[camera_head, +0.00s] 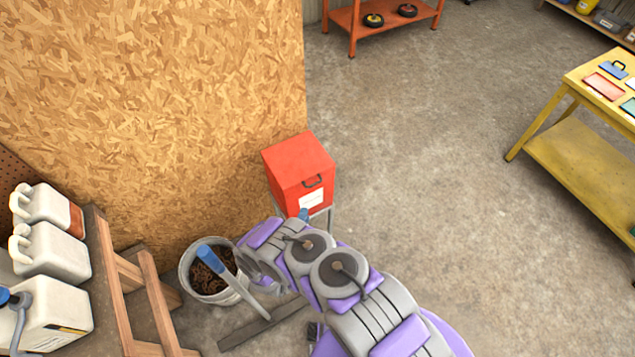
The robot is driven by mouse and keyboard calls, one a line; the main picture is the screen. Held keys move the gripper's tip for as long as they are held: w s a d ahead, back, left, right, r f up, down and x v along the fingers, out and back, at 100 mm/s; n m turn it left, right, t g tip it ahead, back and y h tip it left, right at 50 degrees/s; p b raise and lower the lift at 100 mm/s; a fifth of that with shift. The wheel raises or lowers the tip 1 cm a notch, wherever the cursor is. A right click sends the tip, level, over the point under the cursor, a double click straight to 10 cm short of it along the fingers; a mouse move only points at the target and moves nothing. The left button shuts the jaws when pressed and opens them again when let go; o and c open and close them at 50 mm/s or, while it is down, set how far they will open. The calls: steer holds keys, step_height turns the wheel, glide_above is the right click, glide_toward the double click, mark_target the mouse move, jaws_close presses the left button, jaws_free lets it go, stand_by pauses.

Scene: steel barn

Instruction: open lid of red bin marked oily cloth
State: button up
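The red bin (286,172) is a square box on grey legs, standing beside the end of the chipboard wall. Its flat lid (296,158) is down, and a dark handle (313,181) sits at the front. A white label (311,199) is on the front below the handle; its words are too small to read. My purple and grey arm reaches in from the lower right, its far end just in front and to the lower left of the bin. My gripper is at that far end (262,236), and its fingers are not clear. A small blue tip shows between arm and bin.
A grey bucket (190,282) of brown stuff stands left of my arm, with a blue-ended bar (213,259) across its front. White jugs (52,252) stand on a wooden bench at left. A yellow table (585,170) is at right. The concrete floor right of the bin is clear.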

steer(key=b, duration=1.1)
glide_toward(315, 184)
steer(key=w+f, duration=0.2)
steer(key=w, duration=0.2)
steer(key=b+x, duration=0.1)
steer(key=x, duration=0.1)
steer(key=b+x, duration=0.1)
steer(key=x, duration=0.1)
steer(key=d+r+b+x, duration=0.1)
steer(key=b+x, duration=0.1)
steer(key=shift+f, duration=0.1)
steer(key=shift+w+a, duration=0.1)
steer(key=shift+a, duration=0.35)
steer(key=shift+d, duration=0.45)
steer(key=c, duration=0.6)
jaws_close()
steer(key=shift+a, duration=0.1)
